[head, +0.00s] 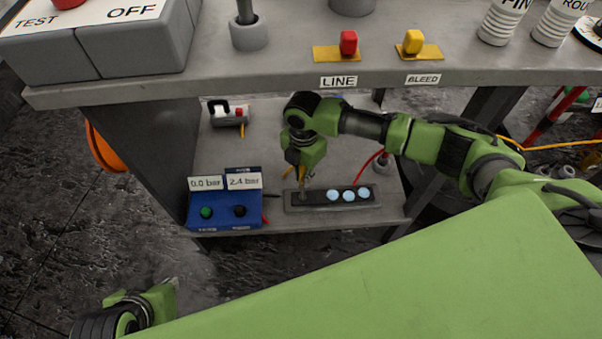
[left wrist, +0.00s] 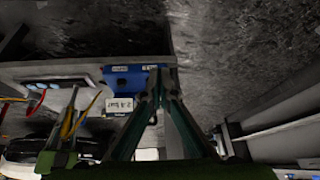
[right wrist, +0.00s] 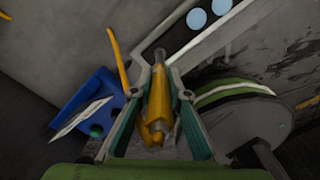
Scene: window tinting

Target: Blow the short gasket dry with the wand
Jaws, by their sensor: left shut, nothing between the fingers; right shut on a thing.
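A dark strip (head: 318,197), which looks like the short gasket, lies in a grey tray (head: 345,209) on the lower shelf. It bears three pale blue round spots towards its right part; two of them show on the strip in the right wrist view (right wrist: 180,38). My right gripper (head: 301,176) points down over the strip's left end. It is shut on the yellow wand (right wrist: 158,95), whose tip is near the strip; I cannot tell if they touch. My left gripper (head: 172,287) is low at the left, shut and empty; its tips show in the left wrist view (left wrist: 163,75).
A blue box (head: 224,222) with gauge labels "0.0 bar" and "2.4 bar" stands left of the tray. A red hose (head: 369,167) runs behind the tray. The upper bench (head: 290,75) overhangs, with LINE (head: 348,43) and BLEED (head: 413,42) valves.

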